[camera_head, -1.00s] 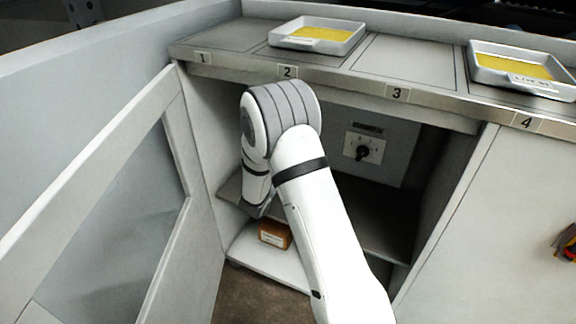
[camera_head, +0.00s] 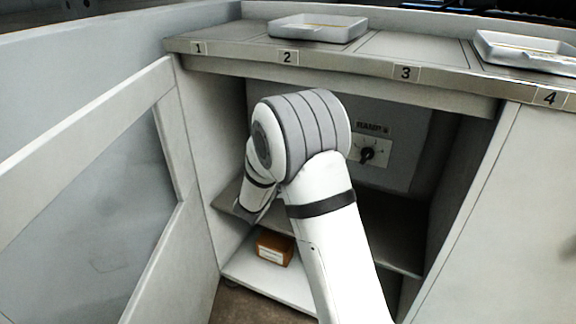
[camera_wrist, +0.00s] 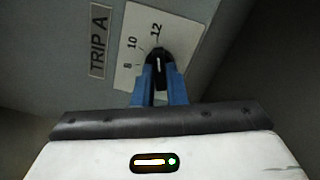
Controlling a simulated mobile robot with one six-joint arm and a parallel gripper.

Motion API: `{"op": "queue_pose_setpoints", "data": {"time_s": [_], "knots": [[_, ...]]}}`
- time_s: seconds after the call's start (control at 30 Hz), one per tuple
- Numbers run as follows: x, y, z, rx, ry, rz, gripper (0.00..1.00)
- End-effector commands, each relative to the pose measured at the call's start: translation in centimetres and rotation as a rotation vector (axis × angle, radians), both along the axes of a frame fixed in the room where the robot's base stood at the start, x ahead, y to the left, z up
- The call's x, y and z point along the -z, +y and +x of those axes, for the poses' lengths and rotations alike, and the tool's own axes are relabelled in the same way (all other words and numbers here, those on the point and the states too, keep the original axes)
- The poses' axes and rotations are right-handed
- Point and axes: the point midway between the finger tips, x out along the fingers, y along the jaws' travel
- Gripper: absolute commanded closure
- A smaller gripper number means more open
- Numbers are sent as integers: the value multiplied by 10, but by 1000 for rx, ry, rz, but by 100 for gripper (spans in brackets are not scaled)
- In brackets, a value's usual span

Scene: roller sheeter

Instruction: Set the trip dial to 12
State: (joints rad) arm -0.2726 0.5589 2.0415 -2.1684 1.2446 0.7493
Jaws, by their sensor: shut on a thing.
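The trip dial is a black knob (camera_wrist: 158,57) with a white line, on a white plate (camera_wrist: 130,45) marked 8, 10 and 12, beside the label TRIP A (camera_wrist: 99,40) in the wrist view. My gripper (camera_wrist: 159,70) has its two blue fingers closed on either side of the knob. The white line points up in the picture, towards the 12; I cannot tell whether it lines up exactly. In the head view my arm hides the gripper and this dial.
A second black dial (camera_head: 367,154) sits on the cabinet's back panel, right of my arm. A brown box (camera_head: 274,248) lies on the lower shelf. An open door (camera_head: 85,160) stands at left. Two trays (camera_head: 318,21) (camera_head: 520,45) rest on the counter above.

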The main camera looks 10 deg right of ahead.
Motion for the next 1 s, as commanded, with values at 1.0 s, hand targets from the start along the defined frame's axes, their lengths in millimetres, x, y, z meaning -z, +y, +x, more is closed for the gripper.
{"op": "queue_pose_setpoints", "data": {"time_s": [1.0], "knots": [[-2,8,-9,-1,0,3,66]]}}
